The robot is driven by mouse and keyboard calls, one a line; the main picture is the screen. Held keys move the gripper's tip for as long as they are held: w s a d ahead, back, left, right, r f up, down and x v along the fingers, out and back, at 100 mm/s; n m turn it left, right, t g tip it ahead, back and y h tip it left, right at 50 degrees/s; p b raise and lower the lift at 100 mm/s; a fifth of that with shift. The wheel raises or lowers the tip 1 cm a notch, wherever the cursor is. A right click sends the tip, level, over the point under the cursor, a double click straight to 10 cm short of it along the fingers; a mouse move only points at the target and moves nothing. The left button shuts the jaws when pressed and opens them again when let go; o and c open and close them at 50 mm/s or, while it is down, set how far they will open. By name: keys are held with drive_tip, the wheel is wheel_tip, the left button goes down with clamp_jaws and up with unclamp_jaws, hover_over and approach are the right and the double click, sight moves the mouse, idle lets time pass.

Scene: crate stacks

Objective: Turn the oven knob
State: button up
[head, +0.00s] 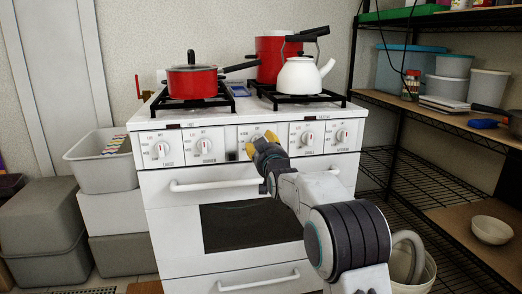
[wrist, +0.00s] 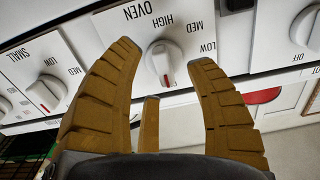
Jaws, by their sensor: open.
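The oven knob (wrist: 163,58) is a round white knob with a raised grip and a red mark, below the word OVEN in the upside-down wrist view. Its red mark points down in that picture, away from the word OVEN. My gripper (wrist: 165,54) is open, with its yellow-brown fingertips on either side of the knob and a third finger below it. I cannot tell whether any finger touches the knob. In the head view my gripper (head: 262,140) is at the middle of the white stove's front panel (head: 232,141) and mostly hides the knob.
Other knobs (head: 204,146) line the panel on both sides. Below are the oven handle (head: 215,185) and dark oven window (head: 250,225). A red pot (head: 192,82) and white kettle (head: 298,75) stand on top. Grey bins (head: 42,220) are left, a wire shelf (head: 440,120) right.

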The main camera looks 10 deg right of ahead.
drive_tip(key=shift+w, duration=1.15)
drive_tip(key=shift+o, duration=0.2)
clamp_jaws()
